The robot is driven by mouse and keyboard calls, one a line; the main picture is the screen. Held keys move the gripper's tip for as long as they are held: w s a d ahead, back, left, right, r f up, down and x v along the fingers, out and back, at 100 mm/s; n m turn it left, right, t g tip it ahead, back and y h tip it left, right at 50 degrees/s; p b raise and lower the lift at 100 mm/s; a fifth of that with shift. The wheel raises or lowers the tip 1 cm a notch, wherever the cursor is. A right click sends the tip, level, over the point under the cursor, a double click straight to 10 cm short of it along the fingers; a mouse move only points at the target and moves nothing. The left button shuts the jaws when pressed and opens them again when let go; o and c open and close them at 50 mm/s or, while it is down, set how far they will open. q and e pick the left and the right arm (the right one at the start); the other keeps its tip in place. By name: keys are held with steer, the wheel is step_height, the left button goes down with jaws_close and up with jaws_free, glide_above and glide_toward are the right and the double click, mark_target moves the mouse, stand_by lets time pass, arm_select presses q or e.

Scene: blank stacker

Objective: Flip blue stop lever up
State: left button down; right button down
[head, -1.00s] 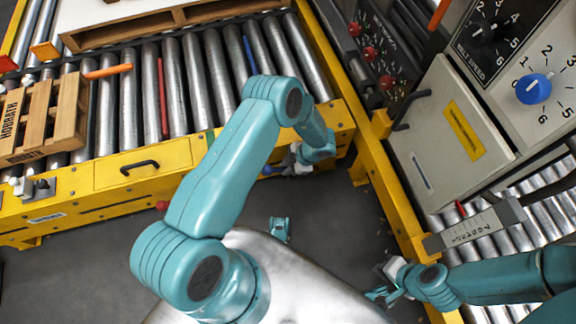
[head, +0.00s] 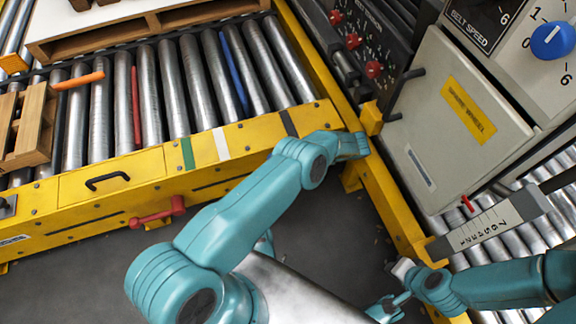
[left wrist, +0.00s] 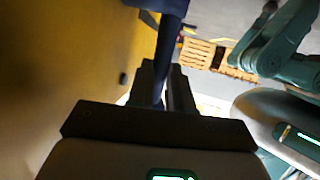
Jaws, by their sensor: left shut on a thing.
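The blue stop lever (left wrist: 171,30) shows in the left wrist view as a dark blue bar. It runs from the top of the picture down between the fingers of my left gripper (left wrist: 164,85), which is shut on it. Its lower end is hidden by the gripper. In the head view my left arm reaches to the right end of the yellow conveyor side, and its wrist and frame hide the fingers and lever. My right gripper (head: 388,307) is near the bottom, right of centre, away from the lever. Its fingers are too small to judge.
A red lever (head: 158,212) sits on the yellow conveyor side (head: 150,175), left of my left arm. A yellow post (head: 385,170) and grey cabinet (head: 455,120) stand to the right. Pallets lie on the rollers. Dark floor is open below the conveyor.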

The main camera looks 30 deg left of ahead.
arm_select(q)
steer(key=shift+d+f+y, duration=0.1)
steer(key=shift+d+y, duration=0.1)
steer(key=shift+y, duration=0.1)
arm_select(e)
steer(key=shift+w+d+f, duration=0.1)
steer(key=shift+w+d, duration=0.1)
steer(key=shift+w, duration=0.05)
arm_select(q)
steer(key=c, duration=1)
jaws_free()
steer(key=shift+a, duration=0.1)
steer(key=shift+c, duration=0.2)
arm_select(e)
steer(key=shift+a, duration=0.1)
